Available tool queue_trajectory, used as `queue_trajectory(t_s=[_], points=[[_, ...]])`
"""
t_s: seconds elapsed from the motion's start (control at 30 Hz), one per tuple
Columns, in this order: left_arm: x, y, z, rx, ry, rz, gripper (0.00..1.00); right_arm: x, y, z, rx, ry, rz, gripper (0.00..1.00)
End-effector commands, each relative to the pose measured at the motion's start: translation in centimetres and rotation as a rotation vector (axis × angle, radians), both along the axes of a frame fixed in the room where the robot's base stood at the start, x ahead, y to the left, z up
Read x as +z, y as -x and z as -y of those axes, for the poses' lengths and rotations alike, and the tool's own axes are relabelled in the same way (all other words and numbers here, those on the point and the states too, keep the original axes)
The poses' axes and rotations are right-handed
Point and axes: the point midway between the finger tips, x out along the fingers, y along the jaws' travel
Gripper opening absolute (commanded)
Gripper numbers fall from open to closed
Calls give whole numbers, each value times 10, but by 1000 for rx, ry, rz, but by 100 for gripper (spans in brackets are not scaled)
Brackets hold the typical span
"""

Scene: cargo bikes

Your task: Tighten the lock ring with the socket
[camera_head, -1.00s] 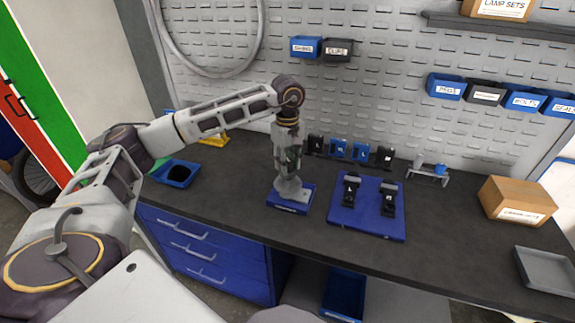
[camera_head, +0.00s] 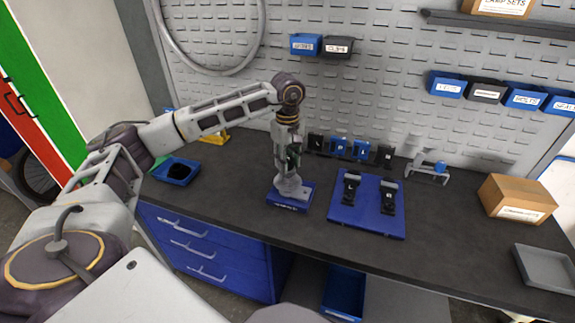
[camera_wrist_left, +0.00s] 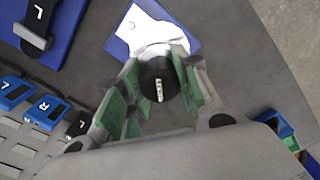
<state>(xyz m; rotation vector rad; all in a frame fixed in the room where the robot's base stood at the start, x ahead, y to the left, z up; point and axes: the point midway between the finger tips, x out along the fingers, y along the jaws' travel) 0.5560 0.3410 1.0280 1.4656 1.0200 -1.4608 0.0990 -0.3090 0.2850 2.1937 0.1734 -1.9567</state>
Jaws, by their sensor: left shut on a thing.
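My left gripper (camera_head: 290,164) points down over a grey fixture on a blue base (camera_head: 287,203) on the workbench. In the left wrist view, its green-padded fingers (camera_wrist_left: 155,90) are closed around a black round tool, which looks like the socket (camera_wrist_left: 160,76), with a small metal piece at its centre. The socket is upright above the pale fixture (camera_wrist_left: 150,32); the fixture also shows in the head view (camera_head: 292,187). The lock ring is hidden under the socket and fingers, so I cannot tell how they meet. My right gripper is out of view.
A blue mat (camera_head: 366,215) with two black pedals lies right of the fixture. Several small black and blue holders (camera_head: 339,148) stand behind. A grey stand (camera_head: 427,172) and cardboard box (camera_head: 517,199) are further right; a blue tray (camera_head: 175,172) is left. Bare bench lies in front.

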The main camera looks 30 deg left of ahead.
Motion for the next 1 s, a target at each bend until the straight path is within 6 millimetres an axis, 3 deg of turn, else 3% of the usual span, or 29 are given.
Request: queue_trajectory(t_s=[0.33, 1.0], points=[[-6, 2, 1, -82, 0, -12, 0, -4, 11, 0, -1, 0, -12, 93], [-7, 3, 1, -466, 2, -14, 0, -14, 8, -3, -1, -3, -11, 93]])
